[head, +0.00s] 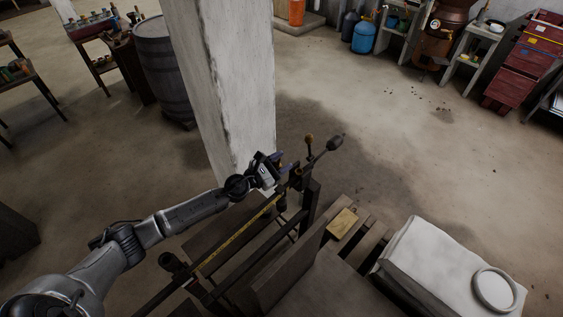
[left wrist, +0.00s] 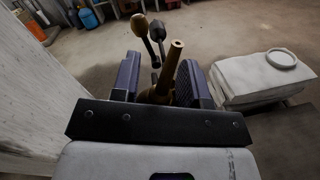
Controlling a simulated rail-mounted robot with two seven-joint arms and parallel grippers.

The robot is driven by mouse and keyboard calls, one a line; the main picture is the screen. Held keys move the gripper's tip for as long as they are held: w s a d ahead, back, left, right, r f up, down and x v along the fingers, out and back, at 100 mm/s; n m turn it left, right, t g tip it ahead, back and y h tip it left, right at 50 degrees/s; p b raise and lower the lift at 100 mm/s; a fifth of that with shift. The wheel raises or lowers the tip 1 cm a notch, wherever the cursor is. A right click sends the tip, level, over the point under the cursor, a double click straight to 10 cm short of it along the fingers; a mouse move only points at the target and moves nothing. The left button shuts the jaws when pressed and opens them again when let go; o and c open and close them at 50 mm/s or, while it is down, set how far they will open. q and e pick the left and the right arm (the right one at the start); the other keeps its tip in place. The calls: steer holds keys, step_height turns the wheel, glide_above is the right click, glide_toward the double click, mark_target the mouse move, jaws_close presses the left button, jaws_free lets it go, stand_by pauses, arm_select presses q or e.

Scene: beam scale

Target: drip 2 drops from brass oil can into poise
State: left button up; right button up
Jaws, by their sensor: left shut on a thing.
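My left gripper (head: 279,161) is beside the upper end of the beam scale (head: 240,236), next to the pale pillar. In the left wrist view its two blue-purple fingers (left wrist: 163,78) are shut on the brass oil can (left wrist: 158,96), whose spout (left wrist: 174,62) points up and away. The can's lower part is hidden by the gripper. Past the can stand a brass knob (left wrist: 139,24) and a dark rounded weight (left wrist: 164,31); they also show in the head view as the knob (head: 309,139) and the weight (head: 334,144). I cannot tell which part is the poise. My right gripper is not in view.
The pale pillar (head: 225,80) rises close to my left arm. A brass plate (head: 342,222) sits near the scale. Open floor lies beyond; a barrel (head: 162,70) stands back left.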

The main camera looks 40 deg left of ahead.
arm_select(q)
step_height(320, 180, down, 7)
steer(key=a+m+b, duration=0.2)
steer(key=m+b, duration=0.4)
steer(key=b, duration=0.1)
steer(key=shift+w+b, duration=0.25)
steer(key=shift+b, duration=0.05)
steer(key=shift+s+a+f+b, duration=0.1)
steer(key=shift+f+b, duration=0.15)
steer(key=shift+b, duration=0.05)
steer(key=shift+a+r+m, duration=0.1)
steer(key=shift+r+m, duration=0.1)
steer(key=shift+m, duration=0.5)
steer(key=shift+a+r+m+p, duration=0.2)
steer(key=shift+m+p, duration=0.2)
steer(key=shift+m, duration=0.2)
steer(key=shift+r+m+p, duration=0.3)
steer(key=shift+m+p, duration=0.05)
steer(key=shift+m, duration=0.45)
stand_by(0.9)
